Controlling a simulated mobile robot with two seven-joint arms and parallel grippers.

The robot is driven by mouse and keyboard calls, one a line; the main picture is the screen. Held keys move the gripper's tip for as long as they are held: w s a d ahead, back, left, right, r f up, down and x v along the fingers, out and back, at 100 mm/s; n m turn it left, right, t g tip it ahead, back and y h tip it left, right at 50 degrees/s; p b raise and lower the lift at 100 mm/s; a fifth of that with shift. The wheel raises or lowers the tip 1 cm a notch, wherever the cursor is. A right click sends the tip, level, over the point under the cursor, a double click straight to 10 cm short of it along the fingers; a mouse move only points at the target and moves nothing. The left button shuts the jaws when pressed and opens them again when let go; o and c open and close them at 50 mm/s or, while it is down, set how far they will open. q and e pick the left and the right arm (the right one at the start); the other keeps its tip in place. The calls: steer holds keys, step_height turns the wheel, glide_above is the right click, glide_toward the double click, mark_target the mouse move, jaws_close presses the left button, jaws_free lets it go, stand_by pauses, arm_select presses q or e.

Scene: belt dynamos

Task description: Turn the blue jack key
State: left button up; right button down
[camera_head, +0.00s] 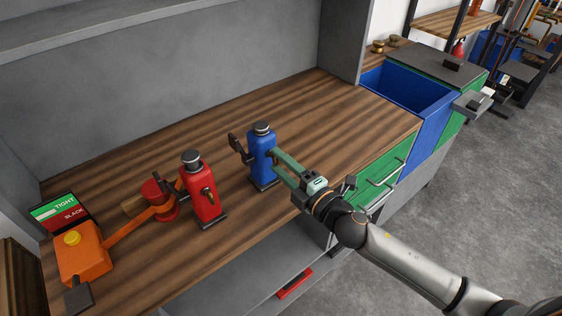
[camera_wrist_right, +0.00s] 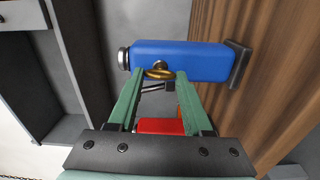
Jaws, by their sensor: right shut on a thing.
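The blue jack (camera_head: 262,157) stands upright on the wooden bench, with a dark base and a round metal cap. In the right wrist view the blue jack (camera_wrist_right: 185,62) lies sideways across the picture, and its brass ring-shaped key (camera_wrist_right: 160,72) shows between my fingertips. My right gripper (camera_head: 276,160) reaches the jack's right side with its green fingers. In the wrist view the right gripper (camera_wrist_right: 160,76) is shut on the key. The key is hidden in the head view. My left gripper is not in view.
An orange dynamo-like unit (camera_head: 85,255) with a long arm and a TIGHT/SLACK sign (camera_head: 60,213) are farther left. A blue bin (camera_head: 410,93) is at the right. The bench behind the jacks is clear.

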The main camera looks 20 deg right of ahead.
steer(key=shift+n, duration=0.4)
steer(key=shift+c, duration=1.6)
jaws_free()
steer(key=b+v, duration=0.3)
steer(key=v, duration=0.9)
steer(key=shift+s, duration=0.25)
steer(key=shift+d, duration=0.1)
